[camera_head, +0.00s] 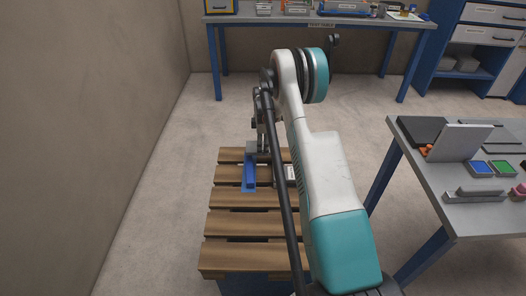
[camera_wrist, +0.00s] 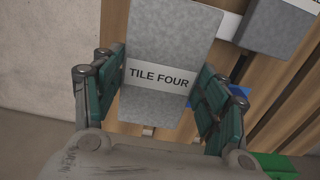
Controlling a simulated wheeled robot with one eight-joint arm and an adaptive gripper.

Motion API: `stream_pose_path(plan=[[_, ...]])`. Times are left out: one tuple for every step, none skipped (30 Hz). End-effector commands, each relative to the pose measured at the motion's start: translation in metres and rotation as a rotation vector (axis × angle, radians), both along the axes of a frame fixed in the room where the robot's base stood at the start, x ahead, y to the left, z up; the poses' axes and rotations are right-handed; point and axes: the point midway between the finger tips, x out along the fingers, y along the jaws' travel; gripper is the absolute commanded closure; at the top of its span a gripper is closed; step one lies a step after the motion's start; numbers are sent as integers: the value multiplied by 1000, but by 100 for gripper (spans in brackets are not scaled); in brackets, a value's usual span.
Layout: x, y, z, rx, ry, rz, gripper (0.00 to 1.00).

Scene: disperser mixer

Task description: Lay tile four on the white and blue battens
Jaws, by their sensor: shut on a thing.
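Tile four (camera_wrist: 166,45), a grey slab with a white "TILE FOUR" label, is between the green-padded fingers of my gripper (camera_wrist: 160,82) in the wrist view. My gripper is shut on it. In the head view my gripper (camera_head: 262,138) is over the far end of the slatted wooden platform. A blue batten (camera_head: 249,173) lies on the slats there, and a blue piece (camera_wrist: 237,103) shows behind the right fingers in the wrist view. A white strip (camera_wrist: 229,25) shows beside the tile. I cannot tell whether the tile touches the battens.
Another grey tile (camera_wrist: 282,24) lies at the upper right in the wrist view. A green thing (camera_wrist: 275,166) is at the lower right. The slatted platform (camera_head: 245,255) has bare near slats. A grey table (camera_head: 470,216) with trays stands right; a workbench (camera_head: 300,20) stands behind.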

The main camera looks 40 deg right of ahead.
Motion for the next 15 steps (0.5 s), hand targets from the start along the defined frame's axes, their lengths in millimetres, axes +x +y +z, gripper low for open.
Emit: stream_pose_path(plan=[[0, 0, -10, 0, 0, 0, 75], [0, 0, -15, 0, 0, 0, 75], [0, 0, -21, 0, 0, 0, 75], [0, 0, -25, 0, 0, 0, 75], [0, 0, -28, 0, 0, 0, 75], [0, 0, -30, 0, 0, 0, 75], [0, 0, -30, -1, -1, 0, 75], [0, 0, -30, -1, -1, 0, 75], [0, 0, -30, -1, -1, 0, 75], [0, 0, -29, -1, -1, 0, 75], [0, 0, -29, 0, 0, 0, 75], [0, 0, -29, 0, 0, 0, 75], [0, 0, -29, 0, 0, 0, 75], [0, 0, -29, 0, 0, 0, 75], [0, 0, -30, 0, 0, 0, 75]])
